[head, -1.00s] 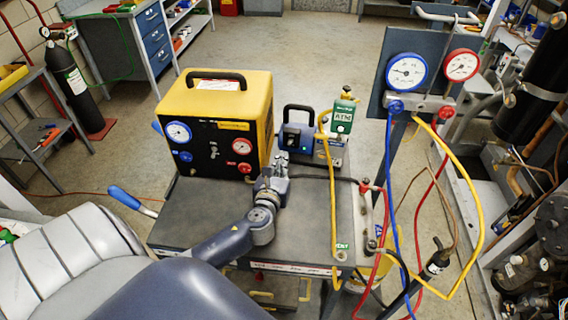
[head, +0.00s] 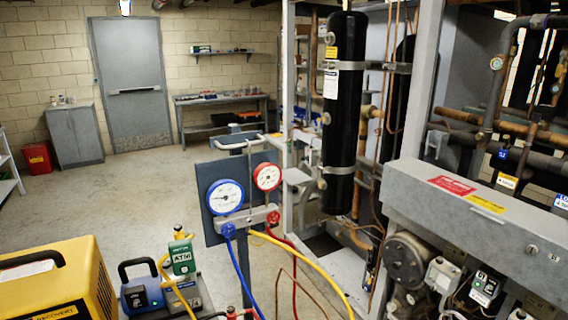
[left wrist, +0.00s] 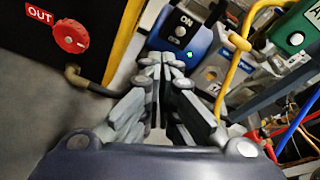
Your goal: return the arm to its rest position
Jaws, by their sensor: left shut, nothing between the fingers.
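My left gripper (left wrist: 160,70) shows in the left wrist view, its fingertips together with nothing between them. Beyond the fingertips is the blue pump (left wrist: 185,32) with an ON switch and a green light. The yellow recovery machine's dark front with a red OUT knob (left wrist: 70,32) is to the left of the fingers. In the head view the yellow machine (head: 75,270) and the blue pump (head: 141,295) stand at the lower left. Neither arm shows in the head view now. My right gripper is in no current view.
A gauge panel with a blue gauge (head: 225,197) and a red gauge (head: 267,176) stands mid-view, with blue, red and yellow hoses hanging. The compressor rack (head: 470,205) and a black cylinder (head: 343,110) fill the right. Open floor (head: 110,195) lies toward the grey door (head: 131,85).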

